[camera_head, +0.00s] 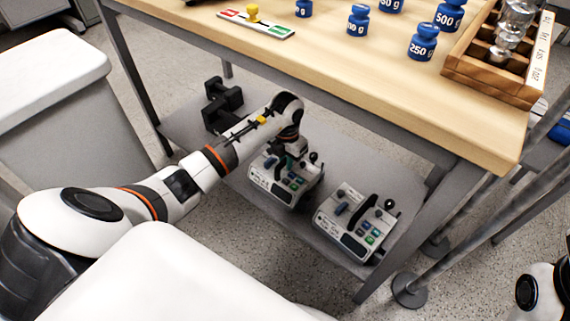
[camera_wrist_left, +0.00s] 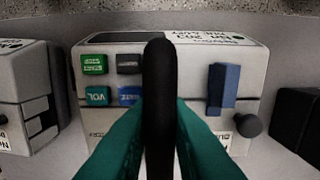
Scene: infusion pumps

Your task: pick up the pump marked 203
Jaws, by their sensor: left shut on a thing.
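Two white pumps with coloured buttons and black handles stand on the lower shelf under the table, one on the left (camera_head: 272,187) and one on the right (camera_head: 345,240). My left gripper (camera_head: 292,160) is over the left pump. In the left wrist view its teal fingers (camera_wrist_left: 159,125) are shut on that pump's upright black handle (camera_wrist_left: 158,75). The held pump's body (camera_wrist_left: 130,65) shows behind the handle, with green and blue buttons and a blue lever. I cannot read a 203 mark on either pump. My right gripper is out of view.
The wooden tabletop (camera_head: 330,70) hangs over the shelf and carries blue weights (camera_head: 422,43) and a wooden rack (camera_head: 480,72). A table leg (camera_head: 385,260) stands near the right pump.

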